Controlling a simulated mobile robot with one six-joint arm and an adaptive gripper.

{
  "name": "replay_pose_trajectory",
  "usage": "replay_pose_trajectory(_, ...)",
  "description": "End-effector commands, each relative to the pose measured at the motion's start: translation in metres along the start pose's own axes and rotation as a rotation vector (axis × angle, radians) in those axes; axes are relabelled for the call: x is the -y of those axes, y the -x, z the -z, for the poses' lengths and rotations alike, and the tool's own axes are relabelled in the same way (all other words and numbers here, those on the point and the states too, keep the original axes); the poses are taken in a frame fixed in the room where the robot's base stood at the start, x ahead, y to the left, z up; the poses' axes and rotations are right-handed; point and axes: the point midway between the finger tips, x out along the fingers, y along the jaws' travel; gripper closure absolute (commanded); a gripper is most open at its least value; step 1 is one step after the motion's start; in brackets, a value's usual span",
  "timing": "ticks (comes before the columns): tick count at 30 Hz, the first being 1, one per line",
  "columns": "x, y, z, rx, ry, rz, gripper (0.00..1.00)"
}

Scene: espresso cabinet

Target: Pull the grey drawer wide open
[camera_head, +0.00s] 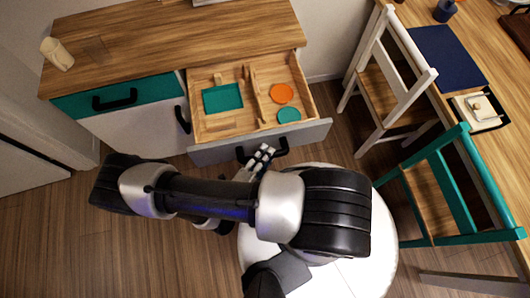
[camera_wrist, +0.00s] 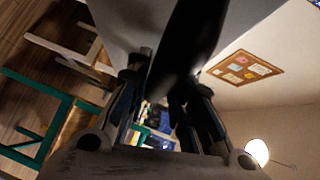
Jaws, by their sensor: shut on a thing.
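The grey drawer (camera_head: 312,133) in the head view is pulled well out of the wooden-topped cabinet, and its inside shows. Its black handle (camera_head: 282,146) is on the front face. My gripper (camera_head: 265,152) is at this handle, shut on it; the arm hides part of the fingers. In the wrist view, my gripper (camera_wrist: 165,95) has its fingers on either side of the dark handle (camera_wrist: 190,45), which runs up the picture. Inside the drawer are a teal rectangular tray (camera_head: 222,98), an orange disc (camera_head: 282,93) and a teal disc (camera_head: 289,115), among wooden dividers.
A closed teal drawer (camera_head: 150,94) is left of the grey one, above a white door with a black handle (camera_head: 182,119). A white chair (camera_head: 388,85) and a teal chair (camera_head: 455,190) stand to the right by a table.

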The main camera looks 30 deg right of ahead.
Motion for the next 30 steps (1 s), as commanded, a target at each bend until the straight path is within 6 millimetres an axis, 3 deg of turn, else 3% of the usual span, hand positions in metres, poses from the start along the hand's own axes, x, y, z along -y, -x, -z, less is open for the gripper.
replay_pose_trajectory(5,-0.002,0.0,0.003,-0.009,-0.002,-0.007,1.0)
replay_pose_trajectory(6,-0.002,0.0,0.003,-0.01,-0.003,-0.007,0.78)
replay_pose_trajectory(15,-0.002,0.0,0.002,-0.006,-0.001,-0.005,0.59)
replay_pose_trajectory(25,-0.001,0.002,0.001,-0.003,-0.001,-0.003,0.59)
replay_pose_trajectory(30,-0.001,0.02,-0.001,0.002,-0.003,-0.002,0.59)
